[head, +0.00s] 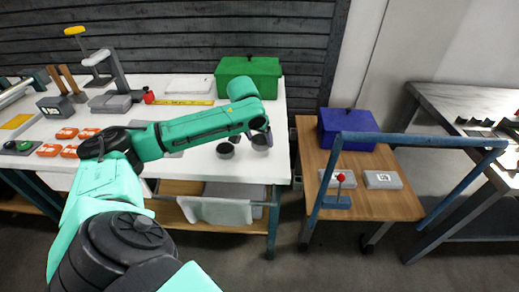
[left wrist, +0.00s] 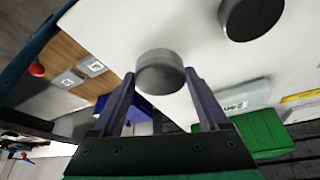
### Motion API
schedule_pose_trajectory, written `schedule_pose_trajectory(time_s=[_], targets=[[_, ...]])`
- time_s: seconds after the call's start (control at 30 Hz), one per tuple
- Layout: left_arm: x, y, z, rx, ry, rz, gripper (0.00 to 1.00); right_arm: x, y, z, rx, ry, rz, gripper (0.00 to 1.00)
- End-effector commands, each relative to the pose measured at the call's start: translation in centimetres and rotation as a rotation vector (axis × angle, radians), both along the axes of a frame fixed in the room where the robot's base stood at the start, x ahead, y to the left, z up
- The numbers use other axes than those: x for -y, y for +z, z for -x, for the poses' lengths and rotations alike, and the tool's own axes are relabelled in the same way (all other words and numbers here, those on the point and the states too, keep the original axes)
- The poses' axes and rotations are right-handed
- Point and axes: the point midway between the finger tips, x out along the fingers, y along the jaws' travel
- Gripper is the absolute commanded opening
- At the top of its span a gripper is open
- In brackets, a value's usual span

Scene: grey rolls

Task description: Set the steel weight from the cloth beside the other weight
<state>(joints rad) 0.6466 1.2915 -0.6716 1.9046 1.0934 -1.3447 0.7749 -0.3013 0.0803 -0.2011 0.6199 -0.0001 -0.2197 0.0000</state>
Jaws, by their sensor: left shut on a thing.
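My left gripper (head: 261,130) is over the right end of the white table, shut on a grey steel weight (head: 261,142). In the left wrist view, this round weight (left wrist: 160,72) sits between the two fingertips. I cannot tell whether it touches the tabletop. The other weight (head: 225,151), a dark round disc, stands on the table a short way to the left, apart from the held one. It also shows at the top of the left wrist view (left wrist: 250,15). A pale cloth (head: 216,210) hangs at the table's front. My right gripper is out of view.
A green box (head: 250,72) stands at the back right of the white table (head: 205,168), near a yellow ruler (head: 186,102). Orange pieces (head: 66,133) lie at the left. A wooden cart (head: 385,200) with a blue box (head: 345,132) stands to the right, across a gap.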

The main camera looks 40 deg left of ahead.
Motion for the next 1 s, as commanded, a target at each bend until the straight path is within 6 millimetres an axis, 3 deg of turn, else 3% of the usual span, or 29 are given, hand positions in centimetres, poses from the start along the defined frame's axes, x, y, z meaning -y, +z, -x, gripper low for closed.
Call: schedule_pose_trajectory(time_s=[0.2, 0.4, 0.43, 0.5, 0.77, 0.87, 1.0], targets=[[0.0, -3.7, 0.0, 0.001, 0.0, 0.0, 0.0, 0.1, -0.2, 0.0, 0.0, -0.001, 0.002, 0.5], [0.0, -4.0, 0.0, 0.002, -0.001, 0.0, 0.0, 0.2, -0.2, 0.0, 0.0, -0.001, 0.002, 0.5], [0.1, -4.2, 0.1, -0.003, -0.001, 0.001, 0.81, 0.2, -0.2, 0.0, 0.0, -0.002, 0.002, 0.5], [0.1, -4.2, 0.1, -0.003, -0.001, 0.001, 1.0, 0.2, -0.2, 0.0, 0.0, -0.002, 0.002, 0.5], [0.0, -3.8, 0.1, -0.001, -0.001, 0.0, 1.0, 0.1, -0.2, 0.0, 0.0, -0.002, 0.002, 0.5], [0.1, -2.5, 0.6, 0.0, -0.001, 0.0, 1.0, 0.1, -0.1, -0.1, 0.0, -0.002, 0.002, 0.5], [0.4, 0.9, 1.9, 0.002, 0.0, -0.003, 1.0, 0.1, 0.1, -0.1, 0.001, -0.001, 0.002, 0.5]])
